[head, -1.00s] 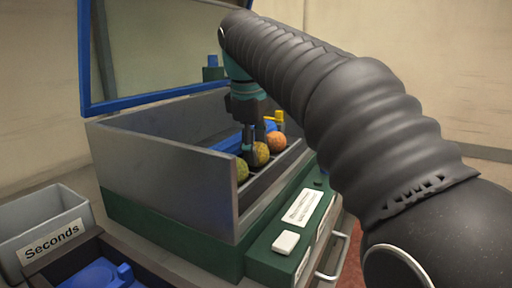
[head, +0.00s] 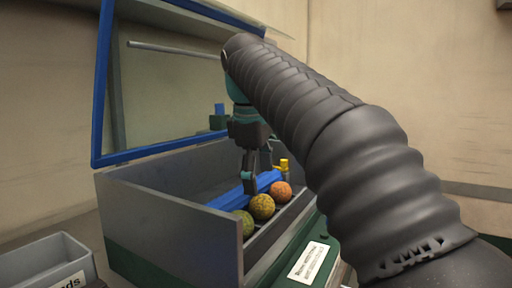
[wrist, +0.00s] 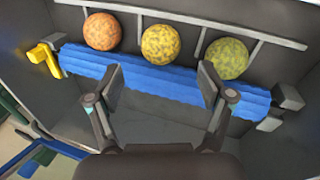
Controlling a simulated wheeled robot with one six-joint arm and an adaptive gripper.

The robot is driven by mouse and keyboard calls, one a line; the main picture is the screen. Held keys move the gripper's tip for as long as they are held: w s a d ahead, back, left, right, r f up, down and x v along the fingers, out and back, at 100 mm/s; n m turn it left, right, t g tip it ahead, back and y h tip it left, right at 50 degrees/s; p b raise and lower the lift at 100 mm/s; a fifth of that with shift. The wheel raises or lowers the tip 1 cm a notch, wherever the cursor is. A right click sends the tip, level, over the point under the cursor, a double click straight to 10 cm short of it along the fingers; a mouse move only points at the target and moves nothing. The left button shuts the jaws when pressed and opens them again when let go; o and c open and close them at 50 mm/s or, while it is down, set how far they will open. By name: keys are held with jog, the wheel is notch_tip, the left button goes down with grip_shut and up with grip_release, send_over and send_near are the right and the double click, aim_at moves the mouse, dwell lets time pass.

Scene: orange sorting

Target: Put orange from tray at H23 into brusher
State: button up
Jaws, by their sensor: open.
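The brusher is an open grey box (head: 170,222) with a blue roller (head: 222,200) inside; the roller also shows in the wrist view (wrist: 160,80). Three oranges lie in a row along the roller in the slotted rack: an orange-coloured one (head: 281,192), a yellow mottled one (head: 262,207) and a green one (head: 244,223). In the wrist view they are the orange-coloured (wrist: 102,31), yellow (wrist: 161,44) and green (wrist: 226,59) ones. My gripper (wrist: 160,82) is open and empty over the roller, beside the yellow one and apart from it. No tray marked H23 shows.
The brusher's blue-framed clear lid (head: 98,115) stands raised behind the box. A yellow fitting (head: 284,164) sits at the roller's far end. A grey bin (head: 48,262) with a partly cut-off label stands at lower left.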

jog(key=v, duration=0.6)
jog(key=shift+c, duration=0.3)
dwell(1.1)
